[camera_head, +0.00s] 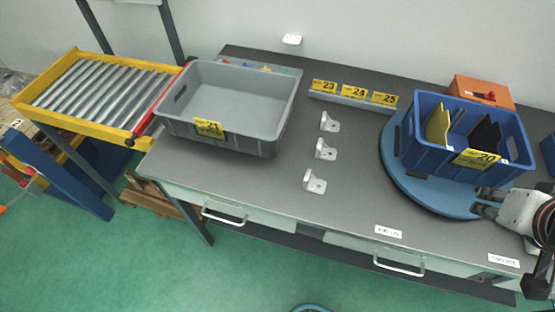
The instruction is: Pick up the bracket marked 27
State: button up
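Three white L-shaped brackets stand in a row on the dark grey table: a far one (329,122), a middle one (326,150) and a near one (315,182). I cannot read a 27 or any other mark on them. My gripper (480,201) is at the right, near the front side of the blue crate and over the edge of the round blue turntable. Its two dark fingers are apart with nothing between them. It is well to the right of the brackets.
A grey bin (240,82) labelled 21 stands left of the brackets. A blue crate (418,155) labelled 20 sits on the turntable (398,174). Yellow signs 23, 24 and 25 (354,93) stand behind. A roller conveyor (92,92) is at the left. The table's middle front is clear.

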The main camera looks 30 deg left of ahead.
aim_at(311, 182)
jog(key=i+j+u, duration=0.1)
jog(key=j+u, duration=0.15)
jog(key=u, duration=0.25)
jog(key=i+j+u, duration=0.2)
jog(key=u, duration=0.25)
